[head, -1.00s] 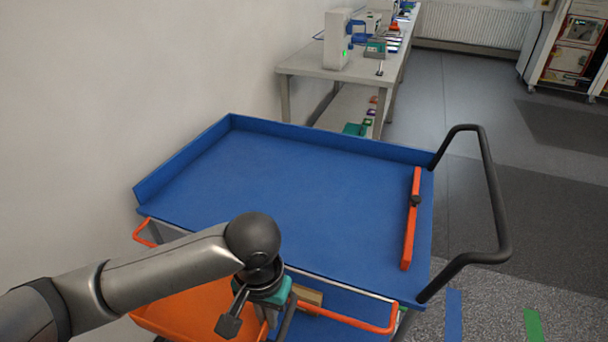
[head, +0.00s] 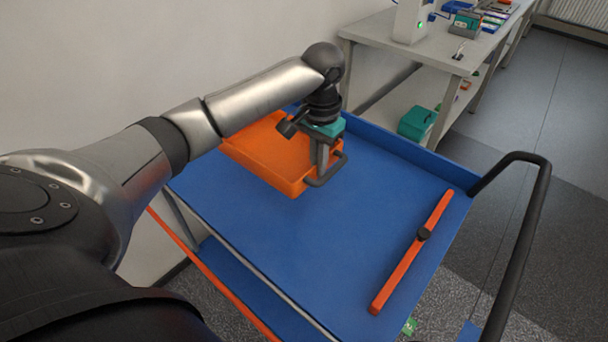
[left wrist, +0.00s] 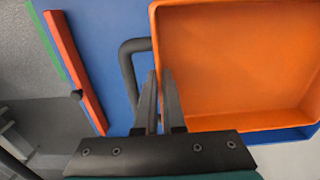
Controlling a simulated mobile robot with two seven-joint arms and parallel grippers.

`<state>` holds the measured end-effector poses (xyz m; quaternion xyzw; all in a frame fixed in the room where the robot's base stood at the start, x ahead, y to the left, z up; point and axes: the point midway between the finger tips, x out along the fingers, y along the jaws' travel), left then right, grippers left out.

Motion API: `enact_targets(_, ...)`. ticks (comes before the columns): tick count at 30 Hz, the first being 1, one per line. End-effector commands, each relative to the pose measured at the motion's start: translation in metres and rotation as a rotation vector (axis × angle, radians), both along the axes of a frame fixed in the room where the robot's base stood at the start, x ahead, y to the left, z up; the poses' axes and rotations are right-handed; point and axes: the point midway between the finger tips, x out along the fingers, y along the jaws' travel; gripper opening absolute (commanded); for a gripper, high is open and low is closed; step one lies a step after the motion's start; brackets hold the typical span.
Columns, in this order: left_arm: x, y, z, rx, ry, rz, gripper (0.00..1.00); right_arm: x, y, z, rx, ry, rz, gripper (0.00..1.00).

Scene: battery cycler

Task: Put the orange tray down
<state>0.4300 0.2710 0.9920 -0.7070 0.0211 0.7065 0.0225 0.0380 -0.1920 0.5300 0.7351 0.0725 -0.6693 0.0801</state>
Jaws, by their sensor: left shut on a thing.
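The orange tray (head: 262,155) is over the far left part of the blue cart top (head: 300,235). It looks level and empty, and in the left wrist view the tray (left wrist: 240,65) fills the right side. I cannot tell whether its underside touches the cart top. The left wrist view shows the fingers (left wrist: 158,105) at the handle (left wrist: 127,65). My right gripper is not in view.
An orange bar with a dark knob (head: 412,255) lies along the right side of the cart top. A black push handle (head: 530,200) stands at the cart's right end. The middle of the cart top is clear. A workbench (head: 460,50) with devices stands behind, near the wall.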

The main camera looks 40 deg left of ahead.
Motion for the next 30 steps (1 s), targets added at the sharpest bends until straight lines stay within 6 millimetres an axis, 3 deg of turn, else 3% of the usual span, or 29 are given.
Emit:
enact_targets(4, 0.017, 0.019, 0.024, 0.001, -0.003, -0.008, 0.00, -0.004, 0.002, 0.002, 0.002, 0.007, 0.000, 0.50)
enact_targets(8, 0.021, 0.025, 0.022, 0.001, 0.001, -0.015, 0.00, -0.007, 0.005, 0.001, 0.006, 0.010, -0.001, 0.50)
enact_targets(24, 0.020, 0.026, -0.109, 0.003, 0.003, -0.016, 0.00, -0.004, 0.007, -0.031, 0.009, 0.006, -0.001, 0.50)
enact_targets(30, 0.021, 0.026, -0.128, 0.003, 0.001, -0.017, 0.00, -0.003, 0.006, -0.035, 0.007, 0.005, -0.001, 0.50)
